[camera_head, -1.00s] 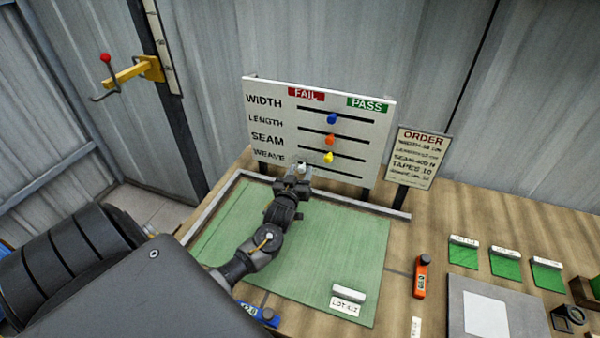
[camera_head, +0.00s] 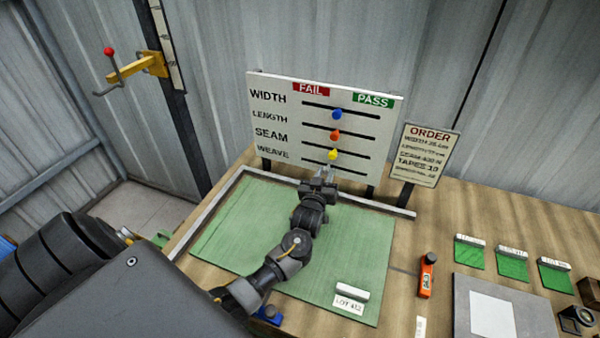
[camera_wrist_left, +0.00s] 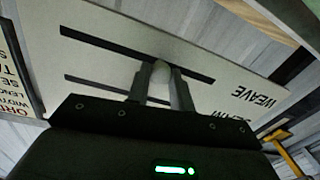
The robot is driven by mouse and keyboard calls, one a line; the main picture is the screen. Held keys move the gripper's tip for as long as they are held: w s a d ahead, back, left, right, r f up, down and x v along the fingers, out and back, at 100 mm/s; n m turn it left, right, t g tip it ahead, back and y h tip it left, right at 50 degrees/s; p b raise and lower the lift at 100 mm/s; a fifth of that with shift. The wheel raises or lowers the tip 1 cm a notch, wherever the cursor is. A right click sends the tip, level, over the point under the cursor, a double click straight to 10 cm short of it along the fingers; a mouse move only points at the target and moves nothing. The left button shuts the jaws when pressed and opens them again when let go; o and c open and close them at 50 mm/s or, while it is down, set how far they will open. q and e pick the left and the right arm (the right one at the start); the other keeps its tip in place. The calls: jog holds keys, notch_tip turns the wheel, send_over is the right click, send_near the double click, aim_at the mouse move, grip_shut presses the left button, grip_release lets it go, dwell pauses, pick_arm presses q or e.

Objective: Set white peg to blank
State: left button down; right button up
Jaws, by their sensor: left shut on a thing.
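The white board (camera_head: 272,123) stands at the back of the table with rows WIDTH, LENGTH, SEAM and WEAVE, under a red FAIL label and a green PASS label. A blue peg (camera_head: 337,114), an orange peg (camera_head: 334,135) and a yellow peg (camera_head: 333,154) sit near the middle of the upper three slots. My left gripper (camera_head: 322,176) is at the WEAVE slot. In the left wrist view it is shut on the white peg (camera_wrist_left: 160,84), at that slot. The gripper hides the peg in the head view. My right gripper is not in view.
A green mat (camera_head: 240,225) lies below the board, with a LOT card (camera_head: 350,300) on it. An ORDER sign (camera_head: 425,155) stands right of the board. An orange tool (camera_head: 427,275) and several green swatches (camera_head: 511,264) lie further right.

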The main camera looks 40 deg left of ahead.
pick_arm(q)
jog(key=shift+w+d+f, duration=0.1)
jog(key=shift+w+d, duration=0.05)
jog(key=shift+d, duration=0.55)
jog(key=c, duration=1.2)
grip_release()
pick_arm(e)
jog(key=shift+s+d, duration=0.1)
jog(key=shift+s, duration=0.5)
